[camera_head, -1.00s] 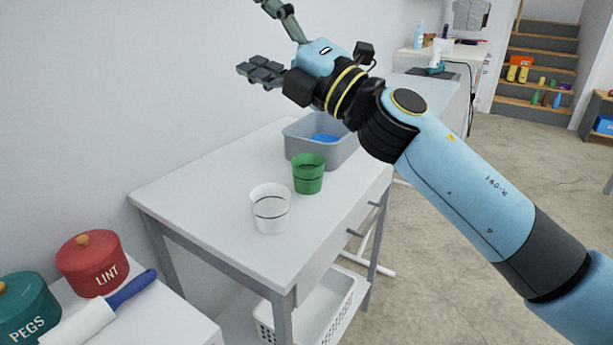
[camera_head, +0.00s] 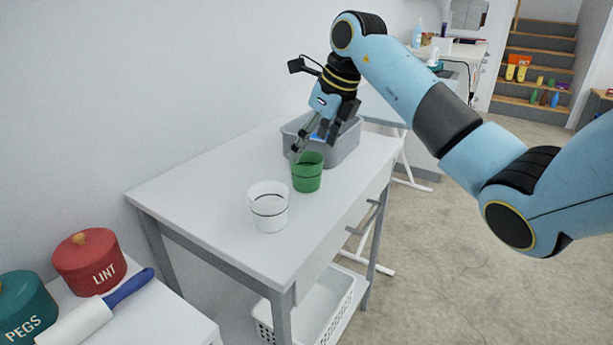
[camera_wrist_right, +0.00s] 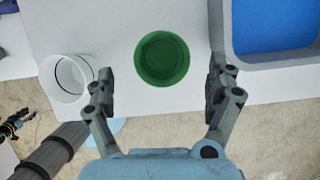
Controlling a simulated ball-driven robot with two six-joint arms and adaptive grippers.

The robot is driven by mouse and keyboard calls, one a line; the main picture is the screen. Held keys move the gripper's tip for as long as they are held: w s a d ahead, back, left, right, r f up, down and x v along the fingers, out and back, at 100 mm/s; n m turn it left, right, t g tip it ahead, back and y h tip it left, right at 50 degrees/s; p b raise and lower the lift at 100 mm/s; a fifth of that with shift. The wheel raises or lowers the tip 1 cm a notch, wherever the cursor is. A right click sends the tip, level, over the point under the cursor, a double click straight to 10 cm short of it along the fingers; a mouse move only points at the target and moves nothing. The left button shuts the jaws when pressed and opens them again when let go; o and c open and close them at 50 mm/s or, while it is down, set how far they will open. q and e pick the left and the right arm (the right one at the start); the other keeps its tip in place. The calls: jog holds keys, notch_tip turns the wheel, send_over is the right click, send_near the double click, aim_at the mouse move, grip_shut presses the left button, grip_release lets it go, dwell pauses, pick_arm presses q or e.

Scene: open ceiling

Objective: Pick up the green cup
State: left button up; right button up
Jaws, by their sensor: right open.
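The green cup (camera_head: 307,174) stands upright on the white table (camera_head: 215,205), between a white cup and a grey bin. In the right wrist view the green cup (camera_wrist_right: 162,58) shows from above, ahead of and between the two fingers. My right gripper (camera_head: 312,148) points down, just above and behind the green cup in the head view. It is open and empty, and its fingers (camera_wrist_right: 160,88) are spread wider than the cup. In the head view the fingers partly overlap the bin.
A white cup (camera_head: 268,208) stands close to the green cup; it also shows in the wrist view (camera_wrist_right: 66,78). The grey bin (camera_head: 345,146) with blue contents is close on the other side. Red (camera_head: 90,264) and teal (camera_head: 24,306) canisters stand on a nearer surface.

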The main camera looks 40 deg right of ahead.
aim_at(306, 172)
jog(key=x, duration=0.6)
jog(key=shift+s+d+f, duration=0.1)
jog(key=shift+s+d, duration=0.05)
jog(key=shift+d, duration=0.05)
jog(key=shift+c, duration=0.3)
jog(key=c, duration=1)
jog(key=shift+o, duration=0.2)
